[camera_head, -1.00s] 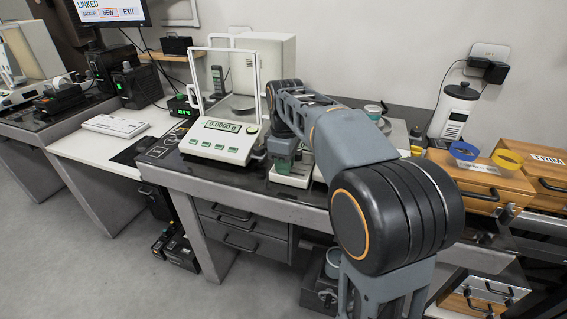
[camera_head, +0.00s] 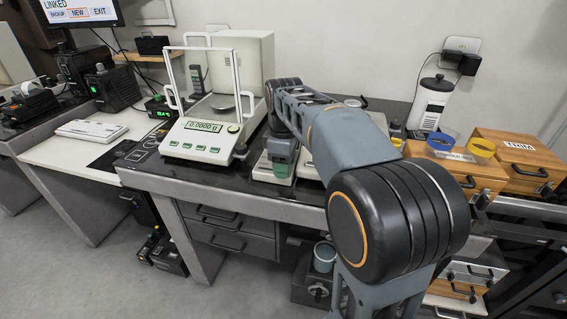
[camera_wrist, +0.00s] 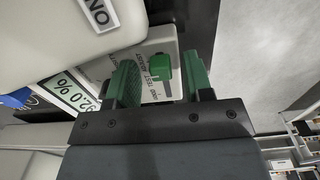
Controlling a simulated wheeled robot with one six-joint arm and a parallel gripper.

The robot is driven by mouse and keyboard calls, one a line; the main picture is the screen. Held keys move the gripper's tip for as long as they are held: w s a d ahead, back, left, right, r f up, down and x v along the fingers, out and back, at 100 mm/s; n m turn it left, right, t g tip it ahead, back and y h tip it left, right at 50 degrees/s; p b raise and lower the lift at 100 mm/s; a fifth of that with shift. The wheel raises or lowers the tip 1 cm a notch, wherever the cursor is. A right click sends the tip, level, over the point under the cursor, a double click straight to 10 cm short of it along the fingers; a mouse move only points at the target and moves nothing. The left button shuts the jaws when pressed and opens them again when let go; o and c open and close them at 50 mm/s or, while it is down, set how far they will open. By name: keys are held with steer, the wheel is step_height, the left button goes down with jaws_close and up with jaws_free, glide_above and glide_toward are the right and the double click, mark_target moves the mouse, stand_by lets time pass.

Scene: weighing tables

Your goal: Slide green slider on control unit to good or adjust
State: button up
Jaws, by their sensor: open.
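The control unit (camera_head: 262,172) is a small pale box on the dark table, right of the balance, partly hidden by my gripper (camera_head: 283,153). In the wrist view the control unit (camera_wrist: 178,45) shows a printed face, with a display (camera_wrist: 68,93) reading about 92.0 % at its left. The green slider (camera_wrist: 163,68) stands out from this face, beside printed words of which TEST can be read. My gripper (camera_wrist: 159,62) is open, with one green finger on each side of the slider. I see gaps between slider and fingers. In the head view the slider is hidden.
The balance (camera_head: 205,140) with its glass shield and display stands close left of my gripper. Wooden drawer boxes (camera_head: 455,174) with blue and yellow rings stand to the right.

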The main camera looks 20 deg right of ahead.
step_height(320, 180, up, 14)
steer(key=p, duration=0.5)
steer(key=shift+f, duration=0.1)
stand_by(0.5)
step_height(320, 180, down, 4)
steer(key=s+m+t+p, duration=0.2)
steer(key=m+p, duration=0.4)
steer(key=m, duration=0.2)
steer(key=s+a+r+m+t+p, duration=0.1)
steer(key=s+a+r+m+p, duration=0.1)
steer(key=s+r+p, duration=0.5)
steer(key=s+a+p, duration=0.1)
steer(key=s+p, duration=0.4)
steer(key=p, duration=0.2)
steer(key=shift+s+a+m+t, duration=0.3)
steer(key=shift+s+m, duration=0.05)
steer(key=shift+m, duration=0.05)
